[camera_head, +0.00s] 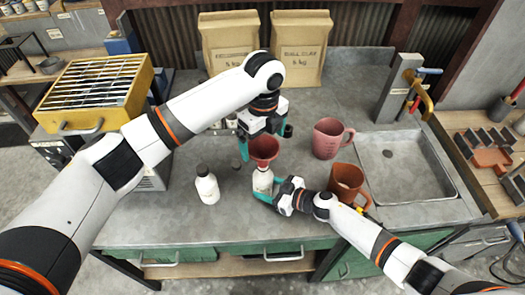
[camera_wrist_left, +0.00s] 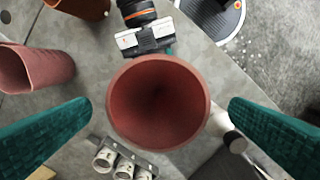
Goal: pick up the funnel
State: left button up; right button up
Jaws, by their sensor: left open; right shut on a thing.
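A red funnel (camera_head: 264,148) stands wide end up at the mouth of a white bottle (camera_head: 262,181) on the grey worktop. My left gripper (camera_head: 261,138) is open above the funnel. In the left wrist view the round mouth of the funnel (camera_wrist_left: 158,100) lies between the two separated teal fingers of my left gripper (camera_wrist_left: 160,112), with a gap on each side. My right gripper (camera_head: 262,192) is shut on the white bottle, low on its body. The funnel's spout is hidden.
A capped white bottle (camera_head: 207,187) stands to the left, near a small dark cap (camera_head: 236,163). A pink jug (camera_head: 327,139) and a brown-red pot (camera_head: 346,182) stand right, before the sink (camera_head: 405,165). Two paper bags (camera_head: 301,50) stand behind. The front left worktop is clear.

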pick_arm(q)
notch_tip(320, 180, down, 8)
jog(key=shift+w+r, duration=0.15)
jog(key=shift+r, duration=0.1)
jog(key=shift+c, duration=0.6)
jog(key=c, duration=0.9)
jog(key=shift+r, duration=0.2)
notch_tip(320, 180, up, 10)
jog(key=shift+f, duration=0.15)
